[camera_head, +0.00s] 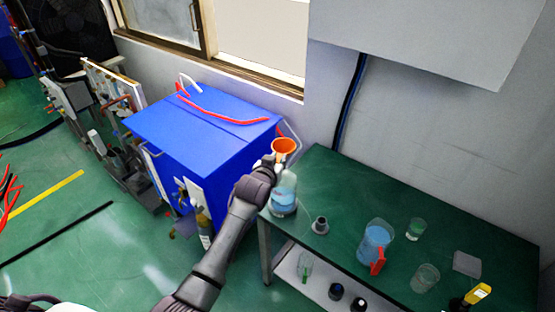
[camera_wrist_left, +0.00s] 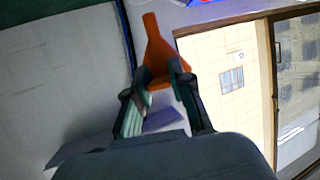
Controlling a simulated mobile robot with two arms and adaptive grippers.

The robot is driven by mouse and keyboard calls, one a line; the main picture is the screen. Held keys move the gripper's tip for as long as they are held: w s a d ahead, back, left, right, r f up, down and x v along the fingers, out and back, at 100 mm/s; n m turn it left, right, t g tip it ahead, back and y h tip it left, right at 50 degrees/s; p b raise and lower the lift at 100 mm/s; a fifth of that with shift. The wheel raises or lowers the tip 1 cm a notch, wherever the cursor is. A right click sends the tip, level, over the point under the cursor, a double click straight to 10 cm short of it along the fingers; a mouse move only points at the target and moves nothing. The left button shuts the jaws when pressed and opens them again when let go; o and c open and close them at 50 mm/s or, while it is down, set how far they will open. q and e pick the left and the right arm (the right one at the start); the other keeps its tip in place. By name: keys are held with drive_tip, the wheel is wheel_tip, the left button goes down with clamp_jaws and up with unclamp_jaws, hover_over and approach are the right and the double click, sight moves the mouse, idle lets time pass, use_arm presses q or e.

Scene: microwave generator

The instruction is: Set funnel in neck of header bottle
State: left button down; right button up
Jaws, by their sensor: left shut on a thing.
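An orange funnel (camera_head: 285,146) is at my left gripper (camera_head: 277,160), above the left end of the green bench. In the left wrist view the funnel (camera_wrist_left: 156,55) sits between the fingers of my left gripper (camera_wrist_left: 160,92), which are shut on it. The header bottle (camera_head: 284,194), clear with blue liquid, stands upright on the bench's left corner. The funnel is over the bottle's top in the head view. My right gripper is not in view.
The green bench (camera_head: 340,190) also holds a dark-topped fitting (camera_head: 320,225), a blue-liquid jug (camera_head: 375,241), beakers (camera_head: 425,277) and a yellow meter (camera_head: 477,294). A blue cabinet (camera_head: 190,130) with red tubing stands left of the bench. A grey box overhangs the back right.

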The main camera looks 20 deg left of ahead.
use_arm(q)
wheel_tip(320, 180, down, 6)
drive_tip(key=b, duration=0.4)
idle(1.7)
drive_tip(key=c, duration=0.9)
unclamp_jaws()
drive_tip(key=shift+w, duration=0.1)
drive_tip(key=shift+c, duration=0.2)
drive_tip(key=v, duration=1.2)
